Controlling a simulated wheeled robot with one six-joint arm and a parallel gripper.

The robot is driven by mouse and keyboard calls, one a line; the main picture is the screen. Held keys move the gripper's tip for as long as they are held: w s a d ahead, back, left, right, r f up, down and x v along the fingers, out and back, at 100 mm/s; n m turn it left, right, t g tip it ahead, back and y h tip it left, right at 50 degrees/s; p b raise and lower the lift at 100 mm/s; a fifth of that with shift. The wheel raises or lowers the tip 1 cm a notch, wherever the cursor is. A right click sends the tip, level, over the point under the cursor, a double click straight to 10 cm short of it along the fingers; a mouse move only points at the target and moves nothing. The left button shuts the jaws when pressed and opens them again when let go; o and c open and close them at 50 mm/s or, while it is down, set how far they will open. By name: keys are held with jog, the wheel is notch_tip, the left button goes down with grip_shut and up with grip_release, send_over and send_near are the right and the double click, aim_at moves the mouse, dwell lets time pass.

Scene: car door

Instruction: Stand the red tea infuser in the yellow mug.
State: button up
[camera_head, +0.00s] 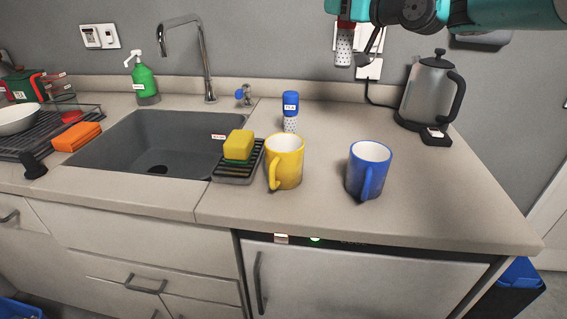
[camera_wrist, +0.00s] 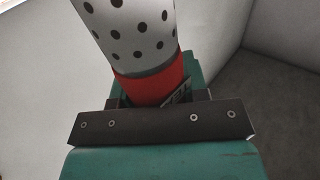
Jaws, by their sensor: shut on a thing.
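The yellow mug (camera_head: 288,166) stands upright on the counter, its handle facing the front left. The red tea infuser (camera_head: 344,47) has a white perforated body and a red top. It hangs body down in my gripper (camera_head: 346,20), high above the counter at the back and up to the right of the mug. In the wrist view the infuser's red top (camera_wrist: 152,84) sits between the jaws and its dotted white body (camera_wrist: 136,35) sticks out from them. My gripper is shut on the infuser. The mug is not in the wrist view.
A blue mug (camera_head: 369,171) stands right of the yellow one. A blue-topped infuser (camera_head: 291,106) stands behind it. A sponge (camera_head: 238,145) on a black rack (camera_head: 236,176) is close on the left, beside the sink (camera_head: 150,135). A kettle (camera_head: 428,92) stands at the back right.

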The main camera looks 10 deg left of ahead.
dwell(0.3)
jog(key=s+a+f+p, duration=0.1)
jog(key=s+a+p, duration=0.4)
jog(key=s+p, duration=0.25)
jog(key=s+a+f+p, duration=0.2)
jog(key=s+a+p, duration=0.4)
jog(key=s, duration=0.3)
notch_tip(320, 180, down, 13)
jog(key=b, duration=1.1)
jog(key=shift+d+t, duration=0.25)
jog(key=shift+t, duration=0.05)
jog(key=shift+s, duration=0.1)
jog(key=o, duration=1.3)
